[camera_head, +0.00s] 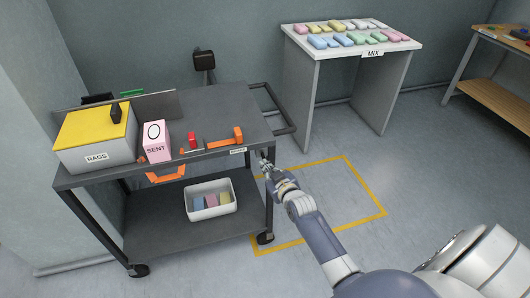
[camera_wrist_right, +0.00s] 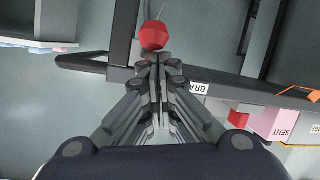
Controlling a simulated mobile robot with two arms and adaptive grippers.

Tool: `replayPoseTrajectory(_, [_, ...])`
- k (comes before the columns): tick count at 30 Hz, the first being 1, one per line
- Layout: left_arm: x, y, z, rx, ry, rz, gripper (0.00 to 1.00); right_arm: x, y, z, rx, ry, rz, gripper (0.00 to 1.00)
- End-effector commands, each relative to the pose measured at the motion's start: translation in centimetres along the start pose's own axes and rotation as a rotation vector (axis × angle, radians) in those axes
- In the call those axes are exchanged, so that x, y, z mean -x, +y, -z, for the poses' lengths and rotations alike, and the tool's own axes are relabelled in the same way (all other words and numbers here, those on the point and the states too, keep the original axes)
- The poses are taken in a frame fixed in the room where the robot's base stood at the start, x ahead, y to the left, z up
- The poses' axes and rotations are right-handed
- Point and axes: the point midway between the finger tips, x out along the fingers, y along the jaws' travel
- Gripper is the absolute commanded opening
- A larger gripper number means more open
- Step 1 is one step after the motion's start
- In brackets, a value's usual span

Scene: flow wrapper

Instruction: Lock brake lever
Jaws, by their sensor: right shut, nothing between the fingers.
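The brake lever shows in the right wrist view as a red knob (camera_wrist_right: 153,35) on a thin rod, just beyond my fingertips. I cannot tell whether the fingers touch it. In the head view I cannot make the knob out beside the gripper. My right gripper (camera_head: 267,161) is at the cart's front right corner, near the brake label (camera_head: 238,150). It also shows in the wrist view (camera_wrist_right: 158,68), with its fingers together and nothing between them. The dark cart (camera_head: 228,103) stands on casters. My left gripper is not in view.
On the cart are a rags box (camera_head: 95,155), a pink box (camera_head: 156,142), a red item (camera_head: 192,140) and an orange tool (camera_head: 225,139). A white bin (camera_head: 211,211) sits on the lower shelf. A yellow floor outline (camera_head: 365,185) lies right of the cart.

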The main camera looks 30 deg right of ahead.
Motion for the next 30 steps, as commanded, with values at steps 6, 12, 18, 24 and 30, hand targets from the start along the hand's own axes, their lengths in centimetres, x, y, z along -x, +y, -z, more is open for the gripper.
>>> replayPoseTrajectory(6, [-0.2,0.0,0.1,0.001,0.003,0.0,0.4,-0.2,-0.3,-1.2,0.002,-0.003,0.0,0.0])
replayPoseTrajectory(12, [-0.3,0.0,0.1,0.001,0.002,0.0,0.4,-0.3,-0.5,-1.8,0.001,-0.008,0.002,0.0])
replayPoseTrajectory(18, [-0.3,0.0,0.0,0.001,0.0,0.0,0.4,-0.3,-0.6,-2.3,0.001,-0.014,0.004,0.0])
replayPoseTrajectory(24, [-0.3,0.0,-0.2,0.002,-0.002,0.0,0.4,-0.2,-0.7,-2.4,0.0,-0.017,0.005,0.0])
replayPoseTrajectory(30, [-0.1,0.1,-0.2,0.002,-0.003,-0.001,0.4,-0.2,-0.6,-2.1,0.0,-0.016,0.005,0.0])
